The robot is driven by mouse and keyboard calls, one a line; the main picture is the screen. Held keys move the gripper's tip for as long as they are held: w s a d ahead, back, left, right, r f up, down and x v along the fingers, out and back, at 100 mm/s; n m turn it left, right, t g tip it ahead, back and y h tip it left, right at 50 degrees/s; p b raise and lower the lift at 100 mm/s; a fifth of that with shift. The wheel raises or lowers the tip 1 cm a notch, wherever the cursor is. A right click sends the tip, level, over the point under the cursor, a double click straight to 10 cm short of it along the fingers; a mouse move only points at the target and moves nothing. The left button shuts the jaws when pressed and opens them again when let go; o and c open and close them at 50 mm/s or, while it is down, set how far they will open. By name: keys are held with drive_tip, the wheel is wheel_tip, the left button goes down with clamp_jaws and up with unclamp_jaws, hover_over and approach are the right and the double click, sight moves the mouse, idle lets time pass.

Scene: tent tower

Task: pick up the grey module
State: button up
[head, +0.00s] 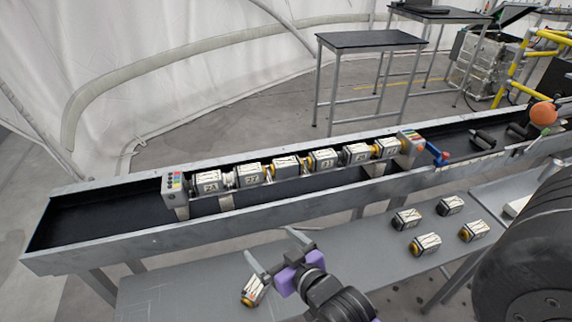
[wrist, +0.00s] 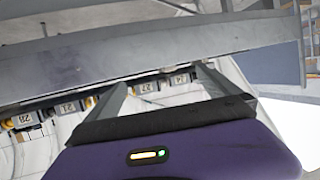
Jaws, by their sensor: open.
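Several grey modules with white labelled faces are in view, and I cannot tell which one is meant. One module (head: 254,291) with a yellow end lies on the lower bench, just below and left of my gripper. Two more yellow-ended modules (head: 425,243) (head: 473,231) and two without visible yellow (head: 408,219) (head: 450,205) lie further right on the bench. A row of modules (head: 322,160) sits in the long trough; part of a row also shows in the wrist view (wrist: 68,107). My gripper (head: 276,252) is open and empty above the bench; its fingers show in the wrist view (wrist: 163,86).
The long metal trough (head: 150,240) runs behind the lower bench (head: 350,250), its front wall close to my fingers. A large black tyre (head: 535,250) stands at the right. An orange ball (head: 543,113) is at the trough's right end. The middle of the bench is clear.

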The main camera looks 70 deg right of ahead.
drive_tip(key=w+d+r+m+g+h, duration=0.2)
drive_tip(key=d, duration=0.8)
drive_tip(key=m+g+h+p, duration=0.1)
approach(289, 169)
drive_tip(key=x, duration=0.3)
drive_tip(key=shift+f, duration=0.35)
drive_tip(key=shift+m, duration=0.3)
drive_tip(key=x, duration=0.2)
drive_tip(key=p+x, duration=0.1)
drive_tip(key=x, duration=0.3)
drive_tip(key=shift+w+d+r+p, duration=0.1)
drive_tip(key=shift+d+r+p, duration=0.15)
drive_tip(key=shift+d+p, duration=0.1)
drive_tip(key=shift+w+d+f, duration=0.35)
drive_tip(key=shift+w+d, duration=0.05)
drive_tip(key=shift+w, duration=0.05)
drive_tip(key=c, duration=1.4)
drive_tip(key=shift+r, duration=0.1)
drive_tip(key=shift+c, duration=0.7)
